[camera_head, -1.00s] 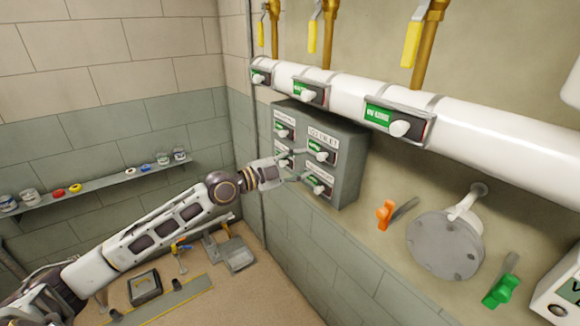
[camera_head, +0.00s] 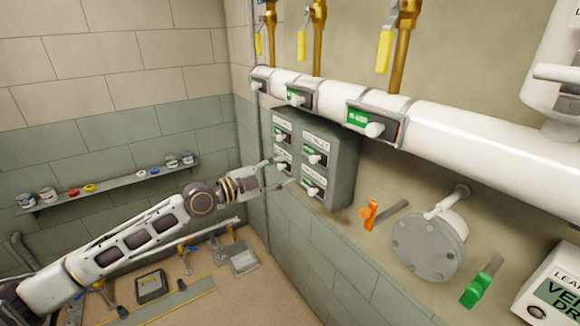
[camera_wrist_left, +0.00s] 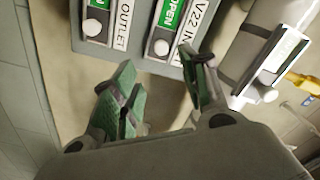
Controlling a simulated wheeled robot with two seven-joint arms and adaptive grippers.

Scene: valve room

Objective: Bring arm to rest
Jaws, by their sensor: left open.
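My left arm comes in from the left in the head view. Its gripper (camera_head: 284,172) is open and empty, in front of the lower part of a grey panel box (camera_head: 342,165) on the wall. The box carries several slider switches with green labels, among them a lower right slider (camera_head: 312,190). In the left wrist view the two green-padded fingers (camera_wrist_left: 163,95) are spread apart. Beyond them are the box's labels, "OUTLET" (camera_wrist_left: 123,28) and one starting "V22" (camera_wrist_left: 190,30). Both sliders there show white knobs. My right gripper is not in view.
A white pipe (camera_head: 460,140) with green-labelled sliders runs above the box. Yellow-handled valves (camera_head: 383,52) stand over it. An orange handle (camera_head: 370,215), a round flange (camera_head: 430,247) and a green handle (camera_head: 482,283) are on the right. A shelf (camera_head: 115,184) holds jars and rolls. Tools lie below.

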